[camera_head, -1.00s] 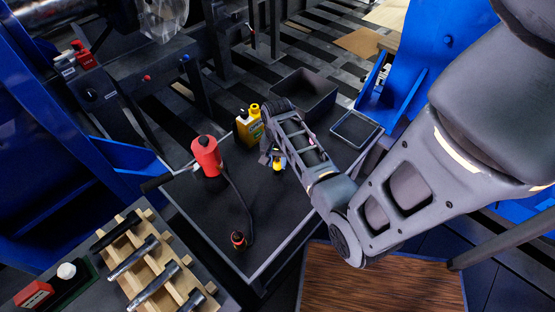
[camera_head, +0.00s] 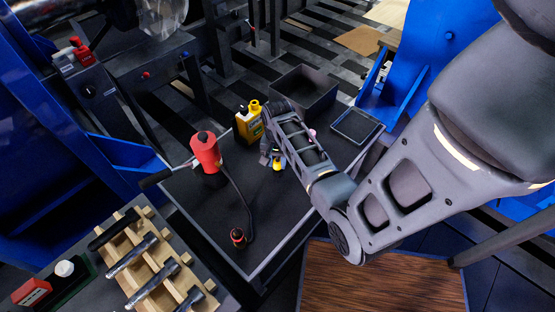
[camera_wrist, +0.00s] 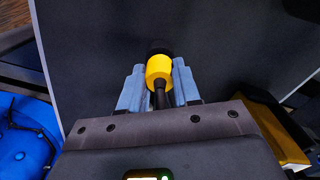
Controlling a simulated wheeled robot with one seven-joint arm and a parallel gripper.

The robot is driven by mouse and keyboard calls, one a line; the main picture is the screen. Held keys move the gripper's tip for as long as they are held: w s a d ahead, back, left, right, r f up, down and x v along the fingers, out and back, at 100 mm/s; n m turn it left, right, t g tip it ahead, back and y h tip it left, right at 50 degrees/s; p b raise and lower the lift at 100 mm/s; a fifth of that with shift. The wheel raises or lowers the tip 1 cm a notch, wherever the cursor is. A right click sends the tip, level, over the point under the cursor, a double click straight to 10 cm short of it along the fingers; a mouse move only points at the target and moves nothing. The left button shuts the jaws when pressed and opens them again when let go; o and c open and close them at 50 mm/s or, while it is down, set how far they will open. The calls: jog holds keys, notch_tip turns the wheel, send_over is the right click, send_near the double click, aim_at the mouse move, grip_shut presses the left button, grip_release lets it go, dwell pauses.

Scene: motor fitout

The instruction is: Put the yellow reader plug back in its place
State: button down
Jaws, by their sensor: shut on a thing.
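The yellow plug (camera_head: 278,166) is in my gripper (camera_head: 271,158), above the dark top of the cart (camera_head: 203,214). In the wrist view the plug (camera_wrist: 159,69) sits between the two pale blue-grey fingers of my gripper (camera_wrist: 158,84), which are shut on it. Its black end points away from the gripper, and a dark stem or cable runs back from its yellow part. Whether it touches the cart top is unclear. My forearm hides part of the cart top, and I cannot make out the plug's place.
A wooden rack (camera_head: 150,259) with dark tools is at the lower left.

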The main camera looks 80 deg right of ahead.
aim_at(278, 161)
jog(key=shift+f+b, duration=0.3)
jog(key=shift+f, duration=0.3)
jog(key=c, duration=0.7)
grip_release()
jog(key=shift+r, duration=0.1)
notch_tip(278, 161, up, 8)
jog(key=shift+f, duration=0.15)
